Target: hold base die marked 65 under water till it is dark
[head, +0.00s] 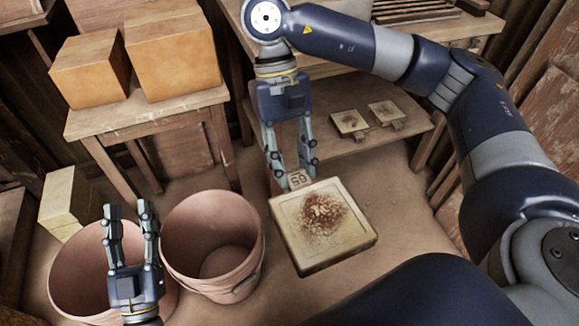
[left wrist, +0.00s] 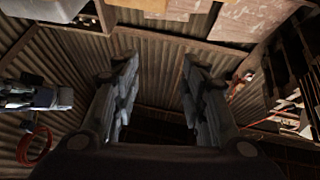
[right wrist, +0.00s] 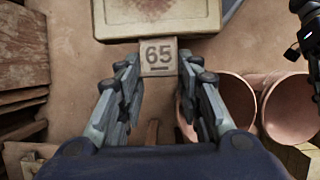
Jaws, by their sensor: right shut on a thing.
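The base die marked 65 (head: 345,235) is a pale square slab with a brown mottled middle and a small tab. The number 65 reads clearly on the tab in the right wrist view (right wrist: 159,56). My right gripper (head: 294,177) is shut on this tab, and the slab extends beyond the fingertips, right of the buckets. The slab is pale at its rim. My left gripper (head: 128,212) is open and empty, pointing up in front of the left bucket (head: 65,262). The right bucket (head: 205,212) stands between the left gripper and the die. I cannot make out water in either bucket.
Two smaller patterned dies (head: 349,122) (head: 386,112) lie on a low shelf (head: 330,150) behind. Clay-coloured blocks (head: 175,55) stand on a wooden table (head: 165,112) at the back left. A pale block (head: 66,205) stands behind the left bucket. Open floor lies around the die.

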